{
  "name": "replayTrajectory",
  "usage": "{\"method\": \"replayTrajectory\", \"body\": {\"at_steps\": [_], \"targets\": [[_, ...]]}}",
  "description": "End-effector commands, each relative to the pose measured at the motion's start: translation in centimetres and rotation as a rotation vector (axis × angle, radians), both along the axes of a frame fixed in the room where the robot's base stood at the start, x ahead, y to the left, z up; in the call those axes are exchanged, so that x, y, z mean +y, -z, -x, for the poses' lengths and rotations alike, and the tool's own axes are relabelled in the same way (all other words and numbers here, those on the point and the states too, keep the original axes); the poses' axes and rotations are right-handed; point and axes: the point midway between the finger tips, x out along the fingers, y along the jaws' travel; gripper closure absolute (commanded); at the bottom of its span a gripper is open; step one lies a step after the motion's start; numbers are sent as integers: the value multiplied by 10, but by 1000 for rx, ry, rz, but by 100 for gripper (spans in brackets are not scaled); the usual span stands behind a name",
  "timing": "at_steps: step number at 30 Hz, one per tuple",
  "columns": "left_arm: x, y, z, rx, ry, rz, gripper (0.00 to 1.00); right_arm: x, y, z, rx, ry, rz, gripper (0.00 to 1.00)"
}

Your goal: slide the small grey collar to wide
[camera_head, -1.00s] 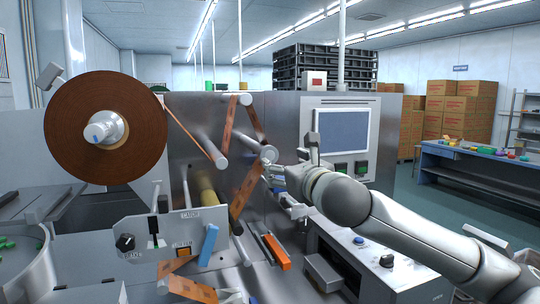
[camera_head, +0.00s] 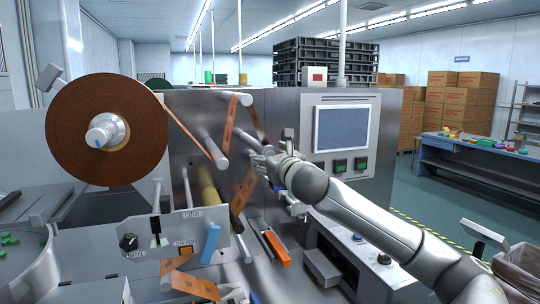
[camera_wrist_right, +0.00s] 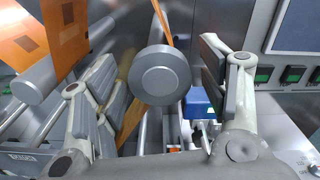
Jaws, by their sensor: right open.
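My right gripper (camera_head: 262,160) is at the machine's front, by the rollers that carry the brown film. In the right wrist view its fingers (camera_wrist_right: 158,85) are open. A round grey end face (camera_wrist_right: 162,75) shows between them, with space on both sides and no grip on it. It may be a roller end or the collar; I cannot tell which. No width marking can be read. In the head view the gripper and forearm hide this spot. My left gripper is not in view.
A large brown film reel (camera_head: 108,128) stands at left. A control plate (camera_head: 165,243) with knob and switch, a blue handle (camera_head: 209,243) and an orange bar (camera_head: 276,249) are below the gripper. A blue block (camera_wrist_right: 197,102) is close by the right finger. The screen panel (camera_head: 342,130) is at right.

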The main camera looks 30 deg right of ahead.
Motion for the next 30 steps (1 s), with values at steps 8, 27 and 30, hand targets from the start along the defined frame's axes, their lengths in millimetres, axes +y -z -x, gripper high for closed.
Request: {"method": "replayTrajectory", "body": {"at_steps": [8, 27, 30], "targets": [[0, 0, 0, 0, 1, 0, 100, 0, 0, 0, 0, 0, 0, 46], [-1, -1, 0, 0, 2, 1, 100, 0, 0, 0, 0, 1, 2, 100], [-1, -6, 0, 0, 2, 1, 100, -1, -2, -1, 1, 1, 3, 100]]}}
